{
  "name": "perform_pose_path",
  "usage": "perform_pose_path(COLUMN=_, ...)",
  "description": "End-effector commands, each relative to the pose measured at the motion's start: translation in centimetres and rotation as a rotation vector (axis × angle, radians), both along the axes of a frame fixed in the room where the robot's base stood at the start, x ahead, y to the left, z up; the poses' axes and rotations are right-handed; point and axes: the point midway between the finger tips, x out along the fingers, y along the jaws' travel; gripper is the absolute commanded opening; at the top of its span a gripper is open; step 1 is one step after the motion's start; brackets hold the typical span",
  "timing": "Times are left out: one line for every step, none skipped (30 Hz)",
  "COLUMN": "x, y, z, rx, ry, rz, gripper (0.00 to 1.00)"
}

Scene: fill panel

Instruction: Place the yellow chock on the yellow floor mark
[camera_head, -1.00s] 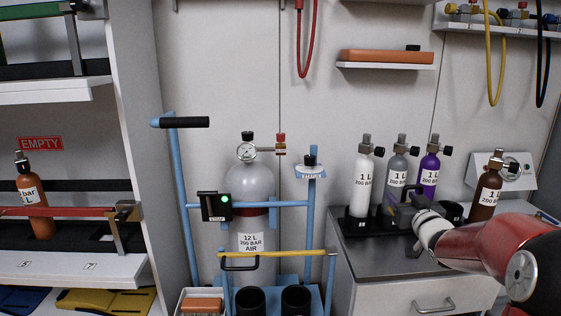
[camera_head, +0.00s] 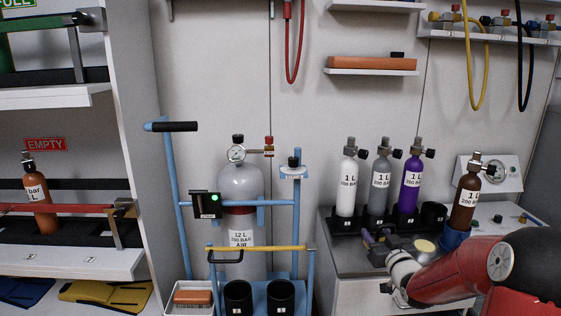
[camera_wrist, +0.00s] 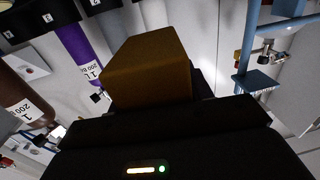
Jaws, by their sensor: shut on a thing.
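The chock (camera_wrist: 148,68), a dark yellow-brown block in shadow, fills the middle of the wrist view. My gripper (camera_wrist: 150,97) is shut on it, and the dark jaws hide its lower part. In the head view my gripper (camera_head: 376,246) is in front of the small cylinders, over or near the metal cabinet top. The chock cannot be made out clearly there.
The metal cabinet (camera_head: 345,258) carries a row of small cylinders, including a purple one (camera_head: 411,178) and a brown one (camera_head: 466,195). A blue trolley (camera_head: 183,215) with a large grey cylinder (camera_head: 240,182) stands left of it. Shelving (camera_head: 60,262) is at far left. Little floor shows.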

Motion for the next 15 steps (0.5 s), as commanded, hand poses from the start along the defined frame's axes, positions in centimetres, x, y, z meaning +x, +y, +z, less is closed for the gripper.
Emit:
perform_pose_path(x=-0.1, y=1.2, z=-1.4, rx=0.007, ry=0.008, rz=0.010, gripper=0.13)
perform_pose_path(x=-0.2, y=1.8, z=-2.2, rx=0.007, ry=0.008, rz=0.010, gripper=0.13)
perform_pose_path(x=-0.5, y=2.8, z=-3.5, rx=0.009, ry=0.010, rz=0.011, gripper=0.13)
perform_pose_path(x=-0.7, y=3.5, z=-4.5, rx=0.009, ry=0.010, rz=0.010, gripper=0.13)
perform_pose_path(x=-1.0, y=4.3, z=-5.7, rx=0.009, ry=0.012, rz=0.006, gripper=0.13)
perform_pose_path(x=-1.6, y=5.4, z=-7.2, rx=0.010, ry=0.012, rz=-0.001, gripper=0.13)
perform_pose_path(x=-2.1, y=6.2, z=-8.3, rx=0.011, ry=0.015, rz=-0.009, gripper=0.13)
perform_pose_path(x=-2.6, y=6.9, z=-9.4, rx=0.010, ry=0.014, rz=-0.018, gripper=0.13)
perform_pose_path(x=-3.3, y=7.8, z=-10.8, rx=0.010, ry=0.015, rz=-0.032, gripper=0.13)
perform_pose_path(x=-3.9, y=8.4, z=-11.7, rx=0.009, ry=0.014, rz=-0.043, gripper=0.13)
perform_pose_path(x=-4.5, y=8.8, z=-12.5, rx=0.008, ry=0.014, rz=-0.054, gripper=0.13)
perform_pose_path(x=-5.2, y=9.5, z=-13.4, rx=0.007, ry=0.014, rz=-0.067, gripper=0.13)
perform_pose_path(x=-5.6, y=9.9, z=-14.0, rx=0.006, ry=0.011, rz=-0.076, gripper=0.13)
perform_pose_path(x=-6.1, y=10.2, z=-14.5, rx=0.006, ry=0.010, rz=-0.085, gripper=0.13)
perform_pose_path(x=-6.7, y=10.6, z=-15.2, rx=0.005, ry=0.010, rz=-0.096, gripper=0.13)
